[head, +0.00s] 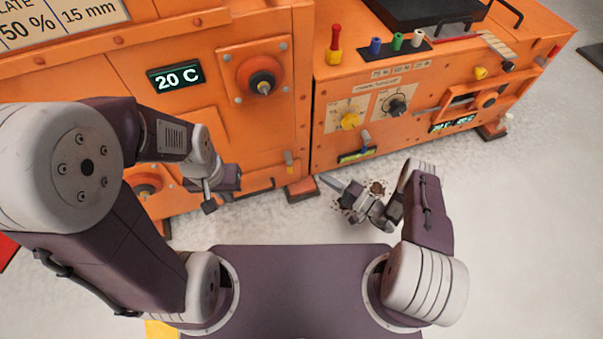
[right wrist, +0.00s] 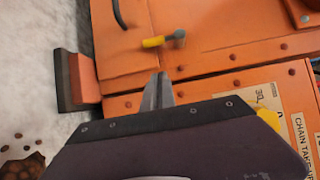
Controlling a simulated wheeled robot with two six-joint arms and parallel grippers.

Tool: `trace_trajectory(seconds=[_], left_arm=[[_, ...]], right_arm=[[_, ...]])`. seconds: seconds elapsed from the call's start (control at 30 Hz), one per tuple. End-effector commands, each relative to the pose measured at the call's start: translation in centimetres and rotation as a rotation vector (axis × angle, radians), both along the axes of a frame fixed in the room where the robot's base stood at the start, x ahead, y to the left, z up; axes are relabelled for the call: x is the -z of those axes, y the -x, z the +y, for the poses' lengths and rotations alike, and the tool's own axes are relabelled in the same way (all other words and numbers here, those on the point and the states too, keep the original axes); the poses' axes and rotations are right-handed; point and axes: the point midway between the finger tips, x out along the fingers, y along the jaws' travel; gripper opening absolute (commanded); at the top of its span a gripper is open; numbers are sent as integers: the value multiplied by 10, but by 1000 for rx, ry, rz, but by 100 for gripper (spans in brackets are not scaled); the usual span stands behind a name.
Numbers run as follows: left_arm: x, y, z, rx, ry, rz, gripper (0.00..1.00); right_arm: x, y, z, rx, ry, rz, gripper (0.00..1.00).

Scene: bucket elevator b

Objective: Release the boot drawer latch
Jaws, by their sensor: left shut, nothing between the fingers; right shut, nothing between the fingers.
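A small grey lever with a yellow tip (head: 289,163), apparently the boot drawer latch, sits low on the orange cabinet. It also shows in the right wrist view (right wrist: 165,40), beside a black bar handle (right wrist: 118,13) on an orange panel that looks like the drawer front. My right gripper (head: 325,179) is shut and empty, to the right of the lever and apart from it. In the right wrist view its fingertips (right wrist: 159,76) point towards the lever, with a gap between. My left gripper (head: 209,206) is shut and empty, left of the lever, in front of the cabinet.
A cabinet foot (head: 301,190) stands below the lever; it shows in the right wrist view (right wrist: 70,80). Brown grains (head: 377,187) lie on the floor by my right gripper. A yellow knob (head: 349,121) and a black knob (head: 396,106) stick out of the right-hand cabinet.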

Motion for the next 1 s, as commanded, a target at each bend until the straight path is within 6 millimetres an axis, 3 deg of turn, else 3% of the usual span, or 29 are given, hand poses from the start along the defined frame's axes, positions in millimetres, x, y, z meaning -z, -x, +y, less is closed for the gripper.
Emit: trace_trajectory(seconds=[0.03, 0.27, 0.5, 1.0], left_arm=[[11, 0, 0, 0, 0, 0, 0], [36, 0, 0, 0, 0, 0, 0], [50, 0, 0, 0, 0, 0, 0], [49, 0, 0, 0, 0, 0, 0]], right_arm=[[6, -6, 11, -8, 1, -1, 0], [6, -36, 49, -6, 1, -3, 0], [3, -32, 81, -3, 0, 0, 0], [0, -31, 85, 1, 0, 0, 0]])
